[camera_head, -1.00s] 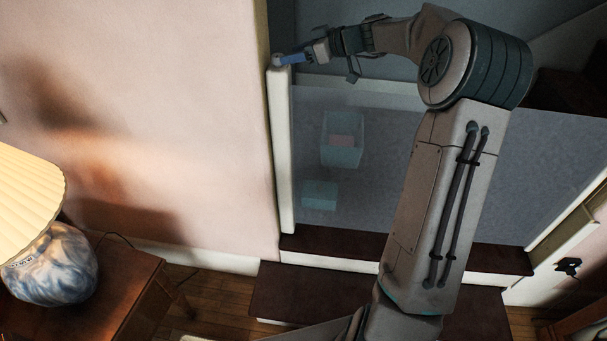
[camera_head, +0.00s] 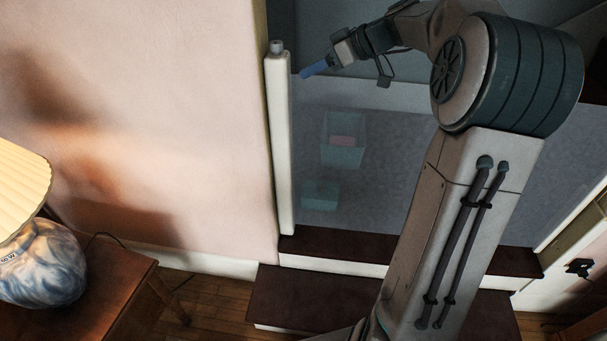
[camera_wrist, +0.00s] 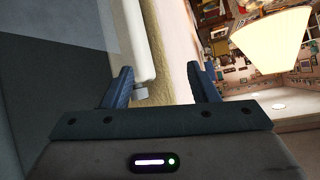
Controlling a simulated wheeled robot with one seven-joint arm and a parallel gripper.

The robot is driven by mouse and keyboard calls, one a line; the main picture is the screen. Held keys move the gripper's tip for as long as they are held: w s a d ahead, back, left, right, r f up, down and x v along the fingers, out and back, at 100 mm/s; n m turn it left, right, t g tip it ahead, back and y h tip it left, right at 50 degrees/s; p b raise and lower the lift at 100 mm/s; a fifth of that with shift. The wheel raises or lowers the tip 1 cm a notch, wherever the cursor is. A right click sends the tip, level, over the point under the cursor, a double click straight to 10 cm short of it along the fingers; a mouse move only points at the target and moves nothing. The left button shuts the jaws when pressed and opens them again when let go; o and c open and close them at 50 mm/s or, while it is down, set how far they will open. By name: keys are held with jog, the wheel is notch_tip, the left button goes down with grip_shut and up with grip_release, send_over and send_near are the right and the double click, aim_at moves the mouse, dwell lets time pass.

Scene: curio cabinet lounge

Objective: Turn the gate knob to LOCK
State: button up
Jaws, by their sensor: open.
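The gate knob (camera_head: 276,47) is a small grey cap on top of the white gate post (camera_head: 279,140), at the left edge of the gate. In the wrist view the knob (camera_wrist: 141,92) shows at the end of the white post (camera_wrist: 140,45), in the gap between my fingers and nearer the left one. My gripper (camera_head: 306,74) is to the right of the post top in the head view, its blue fingers pointing down-left and apart from the knob. In the wrist view my gripper (camera_wrist: 165,85) is open and empty. No markings on the knob are readable.
A mesh gate panel (camera_head: 400,150) spans right of the post, with faint boxes behind it. A pink wall (camera_head: 170,120) stands left of the post. A lamp (camera_head: 40,260) sits on a wooden table (camera_head: 110,290) at lower left. Dark steps (camera_head: 330,245) lie below the gate.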

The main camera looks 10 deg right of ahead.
jog(key=s+a+f+m+g+h+b, duration=0.2)
jog(key=s+a+f+b, duration=0.1)
jog(key=s+f, duration=0.3)
jog(key=s+a+f+m+g+h+b, duration=0.1)
jog(key=s+f+b, duration=0.4)
jog(key=f, duration=0.6)
jog(key=s+a+m+h, duration=0.1)
jog(key=s+a, duration=0.1)
jog(key=shift+s+a+f+g+h+b, duration=0.15)
jog(key=shift+a+f+g+h+b, duration=0.15)
jog(key=shift+a+g+b, duration=0.1)
jog(key=s+r+m+h+p, duration=0.1)
jog(key=s+p, duration=0.3)
jog(key=s, duration=0.4)
jog(key=s+d+r+m+h+p, duration=0.1)
jog(key=s+r+m+h+p, duration=0.1)
jog(key=s, duration=0.7)
jog(key=shift+s+m+h+p, duration=0.25)
jog(key=shift+m+h+p, duration=0.45)
jog(key=shift+m+p, duration=0.4)
jog(key=shift+r, duration=0.1)
